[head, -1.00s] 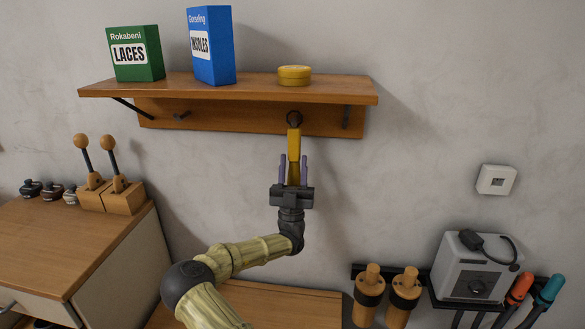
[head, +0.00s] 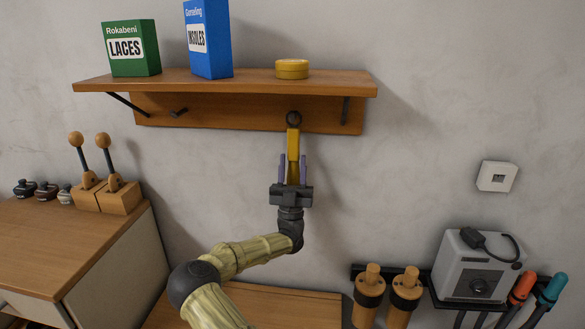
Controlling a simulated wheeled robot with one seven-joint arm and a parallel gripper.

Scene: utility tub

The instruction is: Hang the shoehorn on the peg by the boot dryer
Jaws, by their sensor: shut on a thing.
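The yellow shoehorn (head: 293,145) stands upright, with a dark ring (head: 293,118) at its top end. My gripper (head: 293,166) is shut on its lower part, with purple fingers on either side. The ring overlaps the wooden back board (head: 235,115) under the shelf, toward its right part. I cannot tell whether the ring is around a peg or only in front of the board. One dark peg (head: 178,112) shows on the board's left part. The grey boot dryer (head: 472,275) is at the lower right, on a dark wall rack.
The shelf (head: 345,83) holds a green laces box (head: 131,50), a blue insoles box (head: 208,45) and a yellow tin (head: 292,69). A bracket (head: 345,110) is right of the ring. Wooden shoe trees (head: 405,292) hang left of the dryer. A cabinet (head: 60,245) stands left.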

